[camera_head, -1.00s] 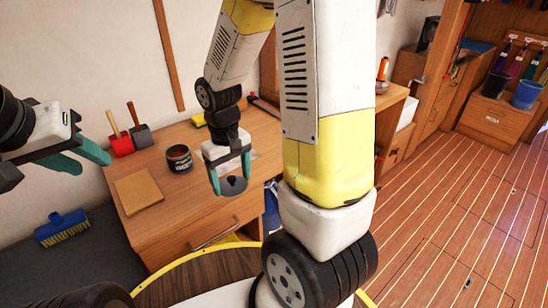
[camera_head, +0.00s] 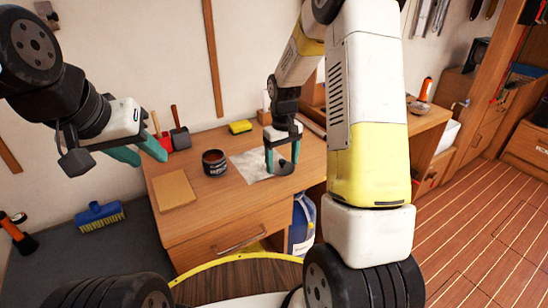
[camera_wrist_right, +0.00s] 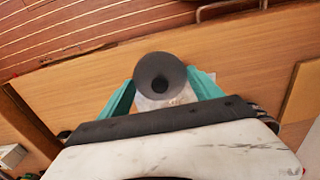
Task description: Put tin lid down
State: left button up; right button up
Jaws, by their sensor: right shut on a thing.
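The tin lid (camera_head: 285,168) is a dark grey round disc with a black knob. My right gripper (camera_head: 282,162) is shut on it, over or at the right part of a white sheet on the desk; I cannot tell if the lid touches the sheet. In the right wrist view the lid (camera_wrist_right: 160,75) sits between the teal fingertips (camera_wrist_right: 160,88). The dark open tin (camera_head: 215,163) stands left of the sheet (camera_head: 250,166). My left gripper (camera_head: 140,154) is empty, with its fingers apart, beyond the desk's left side.
The wooden desk (camera_head: 235,205) also holds a tan board (camera_head: 174,190) at front left, a yellow sponge (camera_head: 240,127) at the back, and a red dustpan-like tool (camera_head: 160,142) beside a dark one (camera_head: 180,138). A blue brush (camera_head: 99,214) lies left of the desk.

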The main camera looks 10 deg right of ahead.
aim_at(283, 167)
jog(key=shift+w+d+f, duration=0.2)
jog(key=shift+w+f, duration=0.05)
jog(key=shift+f, duration=1.55)
jog(key=shift+f, duration=0.45)
jog(key=o, duration=1.3)
